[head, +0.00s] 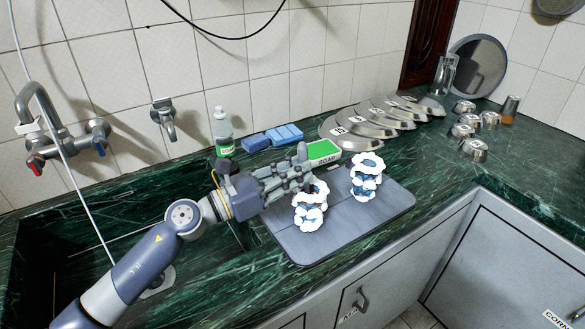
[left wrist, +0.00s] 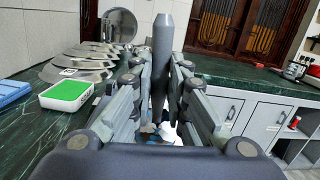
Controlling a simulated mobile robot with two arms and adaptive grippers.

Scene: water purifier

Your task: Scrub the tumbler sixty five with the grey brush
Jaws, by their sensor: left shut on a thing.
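Two tumblers thick with white and bluish foam stand on a dark grey mat (head: 340,228), a left one (head: 311,212) and a right one (head: 367,178). No number is readable on either. My left gripper (head: 300,178) is just behind the left tumbler's top. In the left wrist view my left gripper (left wrist: 161,100) is shut on the grey brush (left wrist: 162,55), whose tapered handle points up. The brush's lower end is hidden between the fingers, with some foam below. I cannot tell whether it is inside the tumbler. My right gripper is not in view.
A green and white soap box (head: 323,152), blue sponges (head: 273,137) and a green bottle (head: 223,132) stand behind the mat. Racked plates (head: 368,122), metal cups (head: 467,128) and a clear glass (head: 444,75) are farther right. The counter's right front is clear. A sink lies left.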

